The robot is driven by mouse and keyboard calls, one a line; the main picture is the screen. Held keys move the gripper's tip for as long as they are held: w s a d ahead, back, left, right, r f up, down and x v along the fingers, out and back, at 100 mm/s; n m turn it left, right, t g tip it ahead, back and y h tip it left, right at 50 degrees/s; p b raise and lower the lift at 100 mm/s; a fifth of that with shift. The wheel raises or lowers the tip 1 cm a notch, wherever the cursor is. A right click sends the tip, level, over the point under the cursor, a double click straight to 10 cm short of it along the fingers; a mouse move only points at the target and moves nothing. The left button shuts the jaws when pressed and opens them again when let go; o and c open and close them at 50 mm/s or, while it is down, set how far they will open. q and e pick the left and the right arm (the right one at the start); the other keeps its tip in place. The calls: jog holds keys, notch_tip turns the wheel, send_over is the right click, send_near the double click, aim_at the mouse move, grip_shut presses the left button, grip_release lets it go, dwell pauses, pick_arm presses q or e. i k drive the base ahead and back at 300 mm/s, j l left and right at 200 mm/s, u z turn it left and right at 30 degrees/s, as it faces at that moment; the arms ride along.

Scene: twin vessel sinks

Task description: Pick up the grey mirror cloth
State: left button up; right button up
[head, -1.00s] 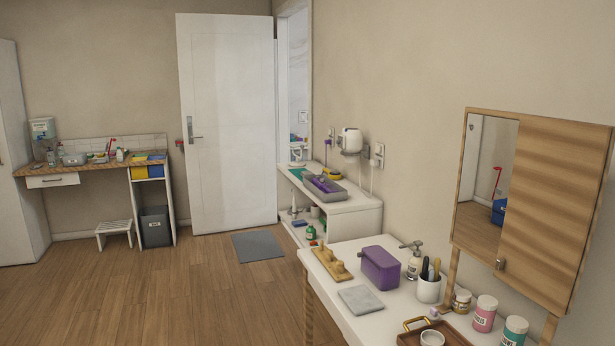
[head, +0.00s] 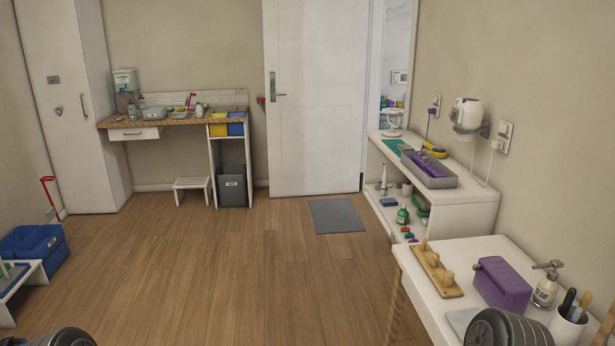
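A flat pale grey square that looks like the grey mirror cloth (head: 460,318) lies on the white counter (head: 500,245) at the lower right of the head view. It lies in front of the purple box (head: 502,284). A dark rounded part of my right arm hides its right side, and the picture's bottom edge is close below. Another dark part of mine shows at the bottom left. Neither gripper's fingers are in view, and nothing is seen touching the cloth.
A wooden peg rack (head: 438,272), a soap dispenser (head: 546,285) and a white cup (head: 567,327) with handles in it stand near the cloth. A grey floor mat (head: 337,216) lies by the door. The wooden floor in the middle is clear. Blue bins (head: 35,250) stand at left.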

aim_at(401, 147)
jog(key=i, duration=2.65)
jog(key=i+j+z, duration=0.15)
jog(key=i+z, duration=0.2)
jog(key=i, duration=0.25)
jog(key=i+j+z, duration=0.4)
jog(key=i, duration=0.25)
jog(key=i+j+z, duration=0.35)
jog(key=i, duration=0.2)
jog(key=i+j+z, duration=0.6)
jog(key=j, duration=0.15)
jog(key=k, duration=0.1)
